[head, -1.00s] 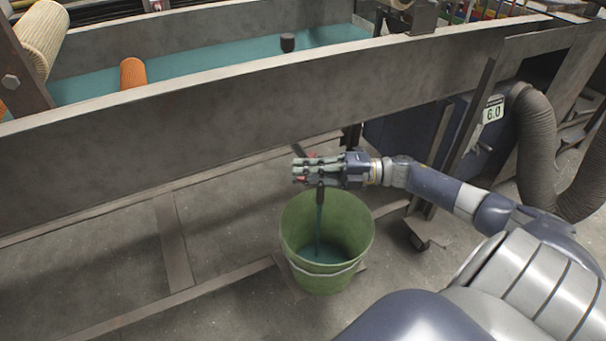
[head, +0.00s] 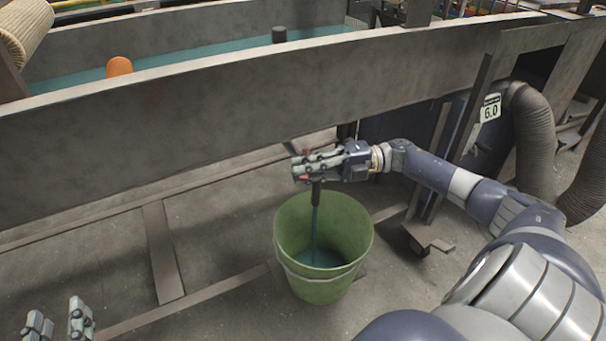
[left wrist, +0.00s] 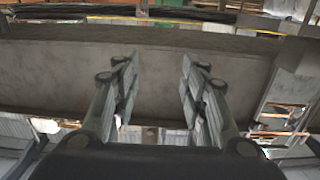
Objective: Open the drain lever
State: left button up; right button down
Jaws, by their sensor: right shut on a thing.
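My right gripper (head: 300,168) is shut on the drain lever, beside the tank and above the bucket. The fingers hide most of the lever; small red parts (head: 303,180) show at them. A dark drain spout (head: 316,192) points down just below the gripper. A thin blue-green stream (head: 315,222) runs from it into the green bucket (head: 290,235), which has liquid at its bottom. My left gripper (head: 60,325) is at the lower left of the head view, far from the lever. It is open and empty; its parted fingers show in the left wrist view (left wrist: 158,90).
Frame bars (head: 162,250) cross the floor. A ribbed hose (head: 535,140) stands at the right.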

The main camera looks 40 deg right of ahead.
jog(key=shift+s+d+f+n+g+b, duration=0.15)
jog(key=shift+n+g+b, duration=0.2)
jog(key=shift+b, duration=0.25)
pick_arm(q)
notch_tip(320, 180, up, 8)
jog(key=t+h, duration=0.1)
jog(key=t, duration=0.3)
jog(key=shift+s+d+h, duration=0.4)
jog(key=shift+s, duration=0.05)
pick_arm(e)
jog(key=c, duration=1.6)
grip_release()
jog(key=shift+c, duration=0.2)
jog(key=shift+d, duration=0.1)
jog(key=v, duration=1.1)
jog(key=shift+d, duration=0.4)
